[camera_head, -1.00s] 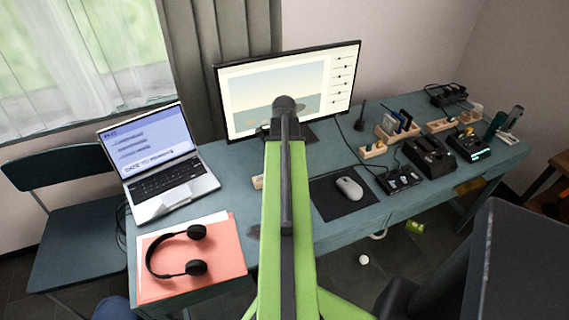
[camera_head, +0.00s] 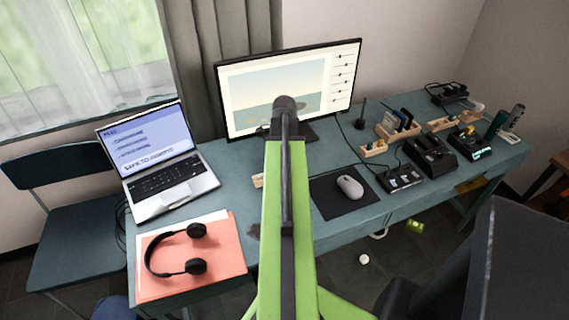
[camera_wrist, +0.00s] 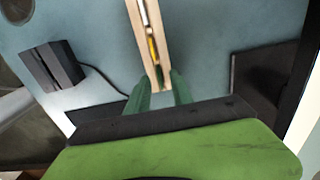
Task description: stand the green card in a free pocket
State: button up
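In the wrist view my gripper (camera_wrist: 160,78) has its two green fingers apart. They point at the near end of a narrow wooden rack (camera_wrist: 137,10), which lies between and beyond the tips. The rack's slot holds thin pieces, one of them yellow (camera_wrist: 152,48). A small dark green patch (camera_wrist: 160,72) shows at its near end; I cannot tell if it is the green card. Whether the fingers touch anything is unclear. In the head view my arm hides my gripper. Wooden card holders, one with several upright cards (camera_head: 398,124), stand at the right of the desk.
The blue desk (camera_head: 345,222) also carries a laptop (camera_head: 158,165), a monitor (camera_head: 288,88), headphones (camera_head: 178,252) on a red folder, a mouse (camera_head: 349,187) on a black pad, and black devices (camera_head: 430,155) at the right. A light green object (camera_head: 415,227) is low beyond the desk's front edge.

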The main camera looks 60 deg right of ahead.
notch_tip(320, 180, up, 17)
jog(key=p, duration=1.6)
jog(key=shift+p, duration=0.4)
